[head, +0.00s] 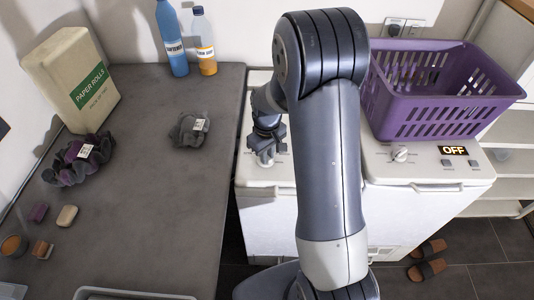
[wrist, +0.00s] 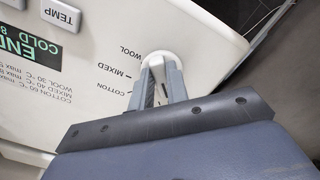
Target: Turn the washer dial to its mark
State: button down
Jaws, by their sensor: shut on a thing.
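The dial (wrist: 158,57) is a white knob at the panel's edge in the wrist view, with the labels COTTON, MIXED and WOOL beside it. The fingers of my gripper (wrist: 160,76) are shut on the dial, one on each side. They cover much of it, and I cannot tell exactly where it points. In the head view my gripper (head: 266,150) is down at the front left of the left white machine (head: 260,205), and hides the dial there. A dark display (wrist: 27,38) with green letters, partly cut off, shows END and COLD.
The right white machine (head: 425,188) has its own white dial (head: 399,154) and a display reading OFF (head: 453,150). A purple basket (head: 440,112) stands on it. The grey counter (head: 165,220) at left holds bottles, a paper rolls box (head: 75,85) and dark cloth bundles (head: 188,130).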

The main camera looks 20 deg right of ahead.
jog(key=shift+m, duration=0.3)
jog(key=m+b, duration=0.2)
jog(key=m, duration=0.1)
jog(key=shift+a+m, duration=0.15)
jog(key=shift+m, duration=0.25)
jog(key=shift+a+m+b, duration=0.15)
jog(key=shift+m+b, duration=0.35)
jog(key=shift+m, duration=1.5)
jog(key=c, duration=1.4)
grip_release()
notch_tip(320, 180, up, 11)
jog(key=shift+f+b, duration=0.1)
jog(key=shift+b, duration=0.3)
